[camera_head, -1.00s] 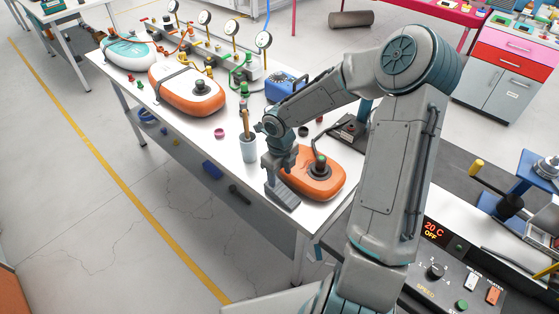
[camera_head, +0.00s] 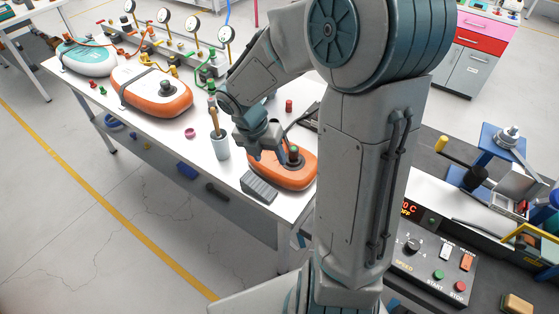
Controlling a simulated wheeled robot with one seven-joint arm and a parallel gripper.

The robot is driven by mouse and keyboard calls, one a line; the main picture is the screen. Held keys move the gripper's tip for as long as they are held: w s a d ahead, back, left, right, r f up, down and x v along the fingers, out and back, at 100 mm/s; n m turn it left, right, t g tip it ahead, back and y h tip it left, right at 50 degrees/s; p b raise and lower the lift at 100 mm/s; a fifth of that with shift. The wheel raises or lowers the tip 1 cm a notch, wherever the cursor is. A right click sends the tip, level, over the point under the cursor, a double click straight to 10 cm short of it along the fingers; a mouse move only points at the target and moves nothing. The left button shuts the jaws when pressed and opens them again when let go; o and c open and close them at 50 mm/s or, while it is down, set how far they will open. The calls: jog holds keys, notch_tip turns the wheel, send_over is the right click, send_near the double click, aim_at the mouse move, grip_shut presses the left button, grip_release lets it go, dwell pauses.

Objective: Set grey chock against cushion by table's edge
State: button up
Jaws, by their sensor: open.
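The grey chock (camera_head: 259,187) is a ribbed wedge lying on the white table (camera_head: 283,208) near its front edge. It sits at the left front side of the nearest orange cushion (camera_head: 291,177); from this angle I cannot tell whether they touch. The cushion has a dark round valve with a red-brown top. My gripper (camera_head: 262,148) is open and empty, above and behind the chock, by the cushion's left end. Its fingertips are partly hidden by the gripper body and seen small.
A grey cup with tools (camera_head: 219,145) stands left of my gripper. Another orange-and-white cushion (camera_head: 150,92) and a teal-and-white cushion (camera_head: 86,57) lie farther along the table. Gauges (camera_head: 195,38) line the back. Small caps lie near the front edge.

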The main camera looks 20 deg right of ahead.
jog(key=s+a+r+m+t+y, duration=0.1)
jog(key=s+r+m, duration=0.5)
jog(key=m, duration=0.8)
jog(key=s+a+r+m+t+y, duration=0.1)
jog(key=s+r+m+t+y, duration=0.1)
jog(key=s+r+m, duration=0.5)
jog(key=s+m+t, duration=0.1)
jog(key=m, duration=0.5)
jog(key=shift+a+r+m, duration=0.15)
jog(key=shift+a+m, duration=0.05)
jog(key=shift+m, duration=0.2)
